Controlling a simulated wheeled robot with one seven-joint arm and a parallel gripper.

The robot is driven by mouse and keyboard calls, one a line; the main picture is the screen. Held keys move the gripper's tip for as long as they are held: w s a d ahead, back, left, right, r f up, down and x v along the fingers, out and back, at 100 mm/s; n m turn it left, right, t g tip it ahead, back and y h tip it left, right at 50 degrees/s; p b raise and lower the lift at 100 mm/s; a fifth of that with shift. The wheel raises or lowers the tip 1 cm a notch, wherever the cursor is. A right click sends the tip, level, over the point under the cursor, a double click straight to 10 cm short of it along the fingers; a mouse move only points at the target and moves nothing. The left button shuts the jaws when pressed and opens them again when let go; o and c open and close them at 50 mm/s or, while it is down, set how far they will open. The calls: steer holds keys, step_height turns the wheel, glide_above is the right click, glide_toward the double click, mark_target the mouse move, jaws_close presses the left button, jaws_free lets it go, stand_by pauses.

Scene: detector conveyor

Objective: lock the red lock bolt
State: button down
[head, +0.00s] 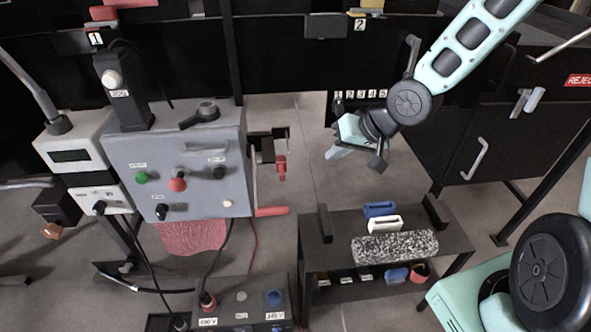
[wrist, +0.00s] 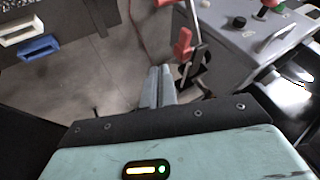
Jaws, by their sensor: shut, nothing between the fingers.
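The red lock bolt (head: 281,167) sits at the outer end of a black bracket on the right side of the grey control box. It also shows in the wrist view (wrist: 183,45), beyond my fingertips and a little to the right, next to the black bracket (wrist: 198,68). My gripper (head: 335,153) is to the right of the bolt in the head view, apart from it. In the wrist view my gripper's two grey fingers (wrist: 158,84) are together with nothing between them. I cannot tell how far the bolt is slid or turned.
A lever with a red grip (head: 271,211) sticks out below the bolt. The grey control box (head: 150,145) carries several knobs and buttons. A low black bench (head: 319,256) holds blue and white blocks and a speckled block. Open floor lies between box and bench.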

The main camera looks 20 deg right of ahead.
mark_target(281, 173)
stand_by(0.3)
steer(key=w+a+f+b, duration=0.3)
steer(key=w+a+f, duration=0.2)
steer(key=a+f, duration=0.2)
steer(key=shift+w+a+f, duration=0.2)
steer(key=shift+a+f, duration=0.2)
steer(key=shift+f, duration=0.1)
stand_by(0.3)
steer(key=shift+w+a+b, duration=0.15)
steer(key=shift+a+b, duration=0.1)
steer(key=shift+a, duration=0.55)
steer(key=shift+w+a+b, duration=0.15)
steer(key=shift+a+b, duration=0.1)
steer(key=shift+a, duration=0.5)
steer(key=shift+d, duration=0.1)
